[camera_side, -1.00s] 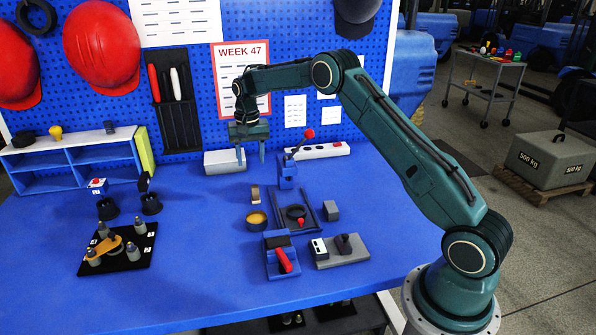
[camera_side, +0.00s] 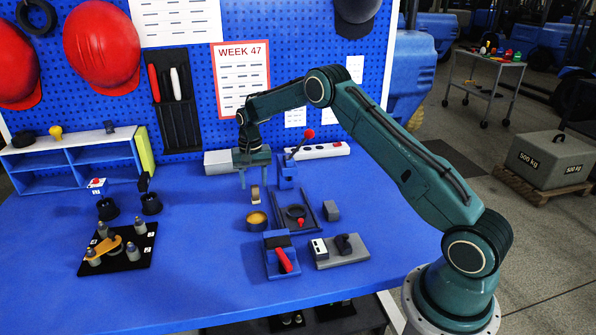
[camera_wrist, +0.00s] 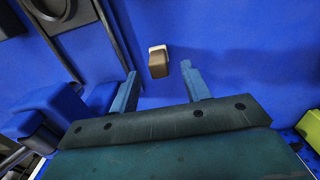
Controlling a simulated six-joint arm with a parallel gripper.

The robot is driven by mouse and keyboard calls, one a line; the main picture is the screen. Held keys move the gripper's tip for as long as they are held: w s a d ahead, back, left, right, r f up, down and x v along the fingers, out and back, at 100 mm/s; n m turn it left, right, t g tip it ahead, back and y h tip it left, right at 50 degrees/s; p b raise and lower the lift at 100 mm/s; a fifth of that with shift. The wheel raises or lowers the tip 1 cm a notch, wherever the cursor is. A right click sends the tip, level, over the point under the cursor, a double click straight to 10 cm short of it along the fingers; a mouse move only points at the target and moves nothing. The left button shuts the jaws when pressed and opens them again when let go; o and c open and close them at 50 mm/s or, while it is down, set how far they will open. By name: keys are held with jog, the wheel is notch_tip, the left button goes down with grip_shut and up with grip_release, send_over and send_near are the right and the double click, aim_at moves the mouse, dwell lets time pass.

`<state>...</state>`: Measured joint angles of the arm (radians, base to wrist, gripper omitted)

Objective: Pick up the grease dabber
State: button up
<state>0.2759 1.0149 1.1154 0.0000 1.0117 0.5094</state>
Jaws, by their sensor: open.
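A small upright brown piece with a pale end, which I take for the grease dabber (camera_side: 255,195), stands on the blue table behind a round tin with yellowish content (camera_side: 257,219). In the wrist view the dabber (camera_wrist: 158,65) shows just beyond and between the fingertips. My gripper (camera_side: 256,183) is open and points down, with its fingers above the dabber, one to each side in the picture. In the wrist view my gripper (camera_wrist: 159,72) is empty. Neither finger visibly touches the dabber.
A blue lever fixture (camera_side: 287,175) stands close on the right, with a black tray (camera_side: 309,214) in front of it. A blue clamp with a red handle (camera_side: 283,258) is nearer the front. A black board with several weights (camera_side: 118,256) is on the left. The table between is clear.

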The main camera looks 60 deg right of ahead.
aim_at(255, 186)
jog(key=shift+s+f, duration=0.1)
jog(key=shift+f, duration=1.65)
grip_shut()
jog(key=shift+r, duration=0.1)
notch_tip(255, 186, up, 20)
dwell(0.3)
